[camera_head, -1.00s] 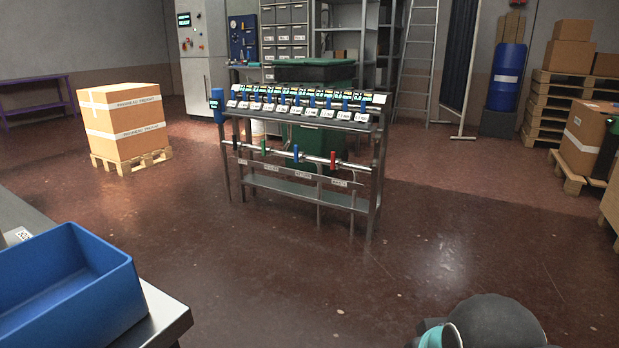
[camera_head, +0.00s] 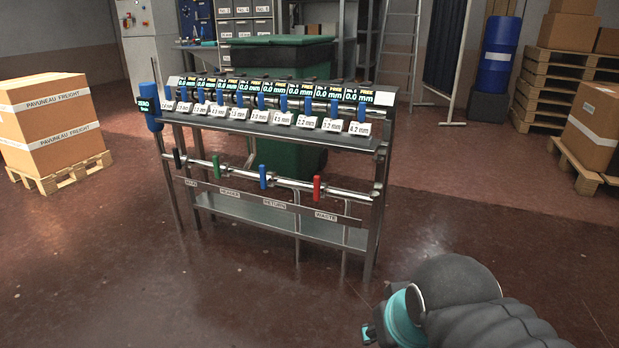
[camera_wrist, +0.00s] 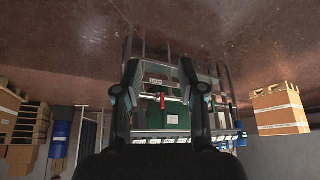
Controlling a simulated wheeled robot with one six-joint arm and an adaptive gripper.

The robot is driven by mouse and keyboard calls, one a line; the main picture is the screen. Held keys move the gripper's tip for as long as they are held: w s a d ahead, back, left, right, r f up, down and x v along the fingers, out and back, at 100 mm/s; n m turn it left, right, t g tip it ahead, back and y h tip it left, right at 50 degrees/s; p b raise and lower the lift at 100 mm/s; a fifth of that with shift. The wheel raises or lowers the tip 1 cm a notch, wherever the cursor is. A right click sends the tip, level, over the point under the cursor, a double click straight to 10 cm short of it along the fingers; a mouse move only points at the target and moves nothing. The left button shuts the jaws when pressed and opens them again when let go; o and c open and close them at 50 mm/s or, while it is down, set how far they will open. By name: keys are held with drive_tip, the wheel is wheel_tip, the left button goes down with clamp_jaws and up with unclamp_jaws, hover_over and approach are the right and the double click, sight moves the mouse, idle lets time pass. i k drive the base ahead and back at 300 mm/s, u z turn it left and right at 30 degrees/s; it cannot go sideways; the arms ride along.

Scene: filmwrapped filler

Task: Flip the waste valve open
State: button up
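The waste valve's red handle (camera_head: 317,188) stands upright across the pipe at the right end of the rack, above the WASTE label (camera_head: 326,216). In the wrist view, which is upside down, the red handle (camera_wrist: 162,101) shows between my fingers, some distance beyond them. My gripper (camera_wrist: 160,76) is open and empty, its two fingers spread apart. In the head view my arm's end is at the lower right, in front of the rack and apart from it.
The same pipe (camera_head: 240,176) carries a blue handle (camera_head: 263,176), a green handle (camera_head: 217,166) and a black handle (camera_head: 178,159). A shelf of gauges (camera_head: 270,90) sits above, with a blue ZERO post (camera_head: 150,106) at left. Floor before the rack is clear.

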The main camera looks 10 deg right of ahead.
sight(317, 193)
drive_tip(key=k, duration=0.55)
drive_tip(key=u, duration=0.45)
drive_tip(key=i, duration=0.5)
drive_tip(key=u, duration=0.6)
drive_tip(key=i, duration=1.05)
drive_tip(key=z, duration=0.4)
